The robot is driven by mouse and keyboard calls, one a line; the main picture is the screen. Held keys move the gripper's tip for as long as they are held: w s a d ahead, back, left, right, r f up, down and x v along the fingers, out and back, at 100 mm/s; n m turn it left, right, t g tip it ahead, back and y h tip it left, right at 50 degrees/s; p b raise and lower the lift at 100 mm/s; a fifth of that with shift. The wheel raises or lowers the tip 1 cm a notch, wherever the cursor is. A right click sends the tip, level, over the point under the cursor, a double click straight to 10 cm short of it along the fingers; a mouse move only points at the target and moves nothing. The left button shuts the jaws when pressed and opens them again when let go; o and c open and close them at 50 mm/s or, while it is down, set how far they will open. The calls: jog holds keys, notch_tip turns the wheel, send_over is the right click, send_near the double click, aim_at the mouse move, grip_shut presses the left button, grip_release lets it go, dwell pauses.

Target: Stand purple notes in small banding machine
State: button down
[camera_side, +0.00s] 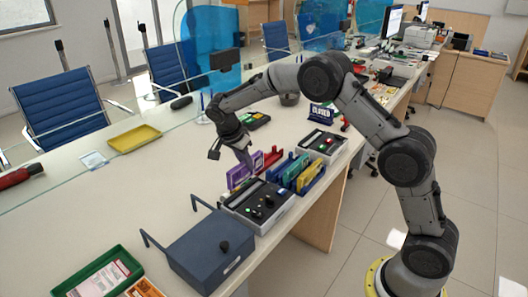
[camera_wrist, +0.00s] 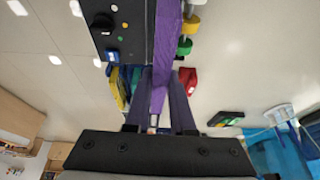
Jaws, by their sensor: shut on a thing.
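My gripper (camera_side: 244,158) is shut on the purple notes (camera_side: 238,176), beside the near banding machine (camera_side: 246,207). In the wrist view, my gripper (camera_wrist: 160,125) has its two fingers on either side of the purple notes (camera_wrist: 166,45), which show as a long, upright-edged strip. The strip runs alongside the dark panel of a machine (camera_wrist: 120,30). I cannot tell whether the notes touch the machine or sit in a slot. A second, smaller-looking banding machine (camera_side: 322,145) stands farther back. The lower part of the notes is hidden.
Upright blue, green and yellow bundles (camera_side: 300,172) stand between the two machines, with a red one (camera_side: 272,156) near my gripper. A dark blue box (camera_side: 210,248) stands in front. A yellow tray (camera_side: 134,138) and green tray (camera_side: 98,274) lie on the counter. The counter's left is mostly clear.

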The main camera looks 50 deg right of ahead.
aim_at(246, 179)
jog(key=shift+a+f, duration=0.25)
jog(key=shift+f, duration=1.8)
jog(key=shift+f, duration=0.2)
jog(key=shift+f, duration=0.9)
jog(key=c, duration=0.7)
grip_release()
jog(key=shift+r, duration=3.55)
